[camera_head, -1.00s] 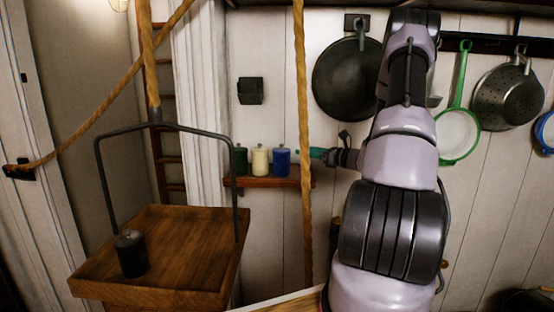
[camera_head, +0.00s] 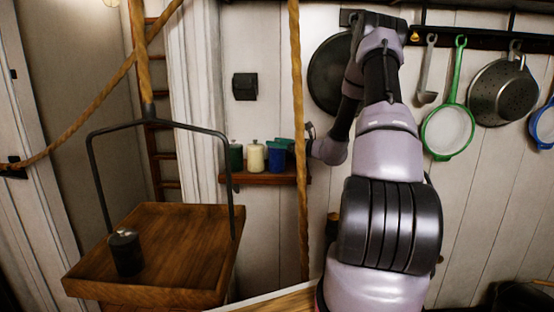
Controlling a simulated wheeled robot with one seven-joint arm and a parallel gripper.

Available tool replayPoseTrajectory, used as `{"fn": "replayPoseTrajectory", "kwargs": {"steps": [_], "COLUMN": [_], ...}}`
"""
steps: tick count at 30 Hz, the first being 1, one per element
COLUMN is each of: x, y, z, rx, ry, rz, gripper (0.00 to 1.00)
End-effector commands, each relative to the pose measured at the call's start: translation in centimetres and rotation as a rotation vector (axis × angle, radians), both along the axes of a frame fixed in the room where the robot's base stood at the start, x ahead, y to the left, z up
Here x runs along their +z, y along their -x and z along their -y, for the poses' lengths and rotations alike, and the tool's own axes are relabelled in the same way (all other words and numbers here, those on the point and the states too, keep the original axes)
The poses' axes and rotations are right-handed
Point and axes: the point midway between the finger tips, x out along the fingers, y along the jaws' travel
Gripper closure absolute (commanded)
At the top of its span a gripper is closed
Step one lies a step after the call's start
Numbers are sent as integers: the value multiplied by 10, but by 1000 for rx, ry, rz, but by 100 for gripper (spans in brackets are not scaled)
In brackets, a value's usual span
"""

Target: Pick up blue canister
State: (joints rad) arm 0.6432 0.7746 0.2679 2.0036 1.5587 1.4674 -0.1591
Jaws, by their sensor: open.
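The blue canister (camera_head: 276,160) stands upright on a small wooden wall shelf (camera_head: 262,179), at the right end of a row of three. The green canister (camera_head: 235,157) and the cream canister (camera_head: 256,157) stand to its left. My gripper (camera_head: 285,143) shows as teal fingers at the top of the blue canister, overlapping its upper part in the picture. The fingers are open. I cannot tell whether they touch the canister or are around it. My arm comes in from the right, and the thick rope hangs in front of the wrist.
A hanging wooden tray (camera_head: 165,255) with a dark canister (camera_head: 126,252) on it is at the lower left. A pan (camera_head: 330,75), a green strainer (camera_head: 450,130) and a colander (camera_head: 503,90) hang on the wall.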

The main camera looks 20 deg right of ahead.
Motion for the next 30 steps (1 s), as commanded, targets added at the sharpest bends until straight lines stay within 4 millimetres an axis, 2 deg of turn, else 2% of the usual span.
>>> {"fn": "replayPoseTrajectory", "kwargs": {"steps": [6,11,30], "x": [0,0,0], "y": [-1,0,0], "z": [0,0,0], "rx": [0,0,-1], "ry": [0,0,0], "rz": [0,0,0], "gripper": [39,100,100]}}
